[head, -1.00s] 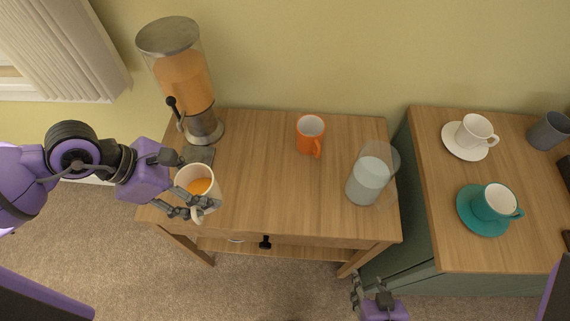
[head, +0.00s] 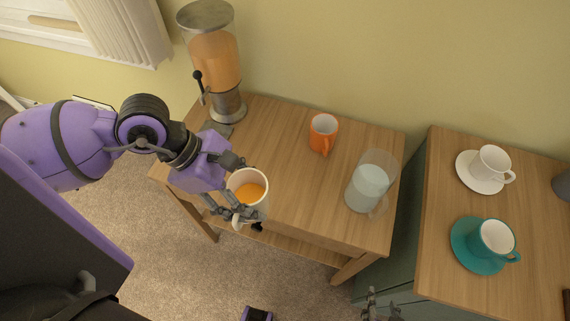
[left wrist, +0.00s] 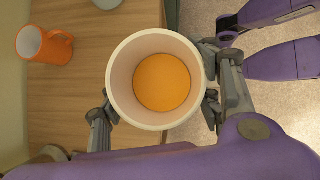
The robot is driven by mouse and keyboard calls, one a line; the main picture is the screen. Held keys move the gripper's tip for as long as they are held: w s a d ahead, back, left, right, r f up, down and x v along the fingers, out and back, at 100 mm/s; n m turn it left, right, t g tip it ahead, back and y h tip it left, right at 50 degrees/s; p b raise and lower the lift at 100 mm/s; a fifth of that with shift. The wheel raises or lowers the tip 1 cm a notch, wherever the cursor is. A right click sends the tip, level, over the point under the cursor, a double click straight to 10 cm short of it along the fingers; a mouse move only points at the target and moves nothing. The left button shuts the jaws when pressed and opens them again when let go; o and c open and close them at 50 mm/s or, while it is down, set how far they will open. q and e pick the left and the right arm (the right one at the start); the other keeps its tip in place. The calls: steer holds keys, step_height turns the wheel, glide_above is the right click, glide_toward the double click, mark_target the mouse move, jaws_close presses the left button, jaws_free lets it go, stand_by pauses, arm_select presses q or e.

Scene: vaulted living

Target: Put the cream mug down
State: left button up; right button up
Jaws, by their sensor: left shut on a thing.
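The cream mug (head: 263,204) holds an orange drink and looks upright at the front edge of the wooden table (head: 300,190). My left gripper (head: 238,205) is shut on it, with fingers on both sides. In the left wrist view the mug (left wrist: 116,92) covers part of the table's edge, with carpet beyond. I cannot tell whether its base touches the table. My right gripper (head: 380,304) shows only partly at the bottom, low in front of the green cabinet; its jaws are unclear.
An orange mug (head: 322,133) and a glass pitcher (head: 368,188) stand on the table. A drink dispenser (head: 216,65) stands at its back left. The table's middle is clear. The cabinet (head: 437,230) at right bears a white cup (head: 491,163) and a teal cup (head: 493,238), both on saucers.

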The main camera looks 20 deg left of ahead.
arm_select(q)
steer(key=w+d+f, duration=0.1)
steer(key=w+f, duration=0.2)
steer(key=w, duration=0.1)
steer(key=w+d+f, duration=0.1)
steer(key=w+f, duration=0.2)
steer(key=w, duration=0.1)
steer(key=w+d+f, duration=0.1)
steer(key=w+f, duration=0.1)
steer(key=w, duration=0.2)
steer(key=shift+d+f, duration=0.15)
steer(key=shift+f, duration=0.25)
steer(key=shift+w+f+p, duration=0.1)
steer(key=shift+f+p, duration=0.3)
steer(key=shift+f, duration=1.35)
steer(key=shift+f, duration=0.15)
steer(key=o, duration=1.7)
